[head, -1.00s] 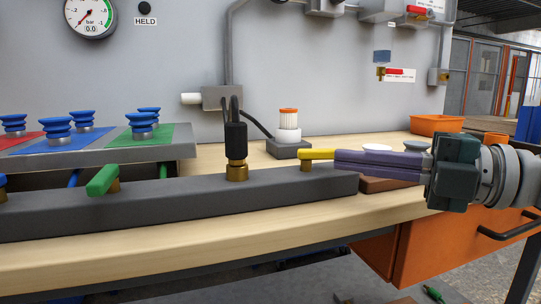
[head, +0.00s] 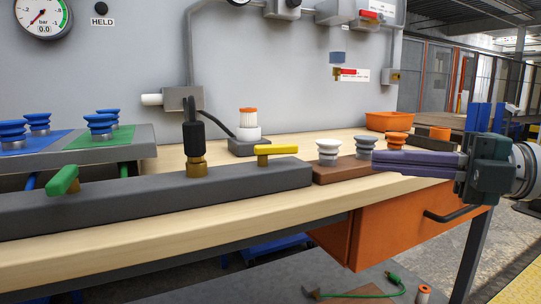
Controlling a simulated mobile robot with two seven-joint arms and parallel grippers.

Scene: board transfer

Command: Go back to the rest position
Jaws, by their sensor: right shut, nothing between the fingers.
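My right gripper (head: 376,163) comes in from the right. Its purple fingers are shut and empty, pointing left just in front of the brown block with suction cups (head: 338,172). It is apart from the yellow valve handle (head: 277,150) on the dark grey manifold bar (head: 130,200). The yellow handle lies along the bar's length. A green handle (head: 63,181) on the same bar points toward the front, tilted in the picture. My left gripper is not in view.
White, grey and orange suction cups (head: 398,141) stand along the back right of the bench (head: 170,158). An orange bin (head: 388,121) is behind them. An orange drawer (head: 400,225) with a dark handle hangs below. The gauge (head: 43,15) reads 0.0. Open floor lies to the right.

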